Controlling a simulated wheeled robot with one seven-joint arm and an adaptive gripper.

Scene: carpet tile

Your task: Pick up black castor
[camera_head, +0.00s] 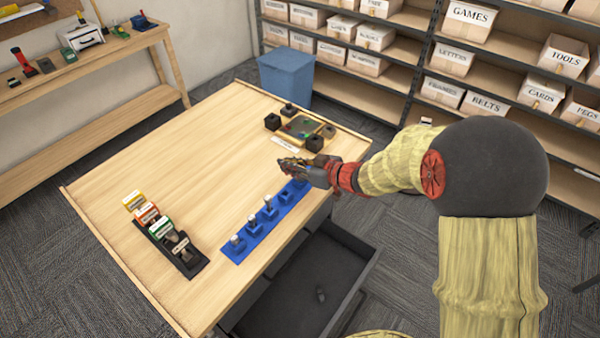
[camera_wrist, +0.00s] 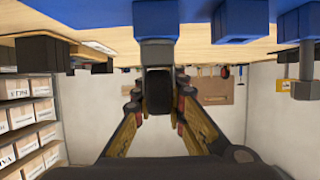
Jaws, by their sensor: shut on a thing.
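My gripper (camera_head: 300,168) is over the far right part of the table, at the far end of the blue rack (camera_head: 262,235). In the wrist view my gripper (camera_wrist: 159,100) has its fingers closed on the two sides of a dark, rounded piece, the black castor (camera_wrist: 158,90). The castor is right by a blue block of the rack (camera_wrist: 155,20); I cannot tell if it still touches it. In the head view my gripper hides the castor. Several small metal-topped pieces stand in the rack's other blue holders.
A tray (camera_head: 305,128) with dark blocks lies beyond my gripper. A black holder (camera_head: 185,262) with coloured cards stands at the left front. An open grey drawer (camera_head: 345,240) juts out below the table. The table's left middle is clear.

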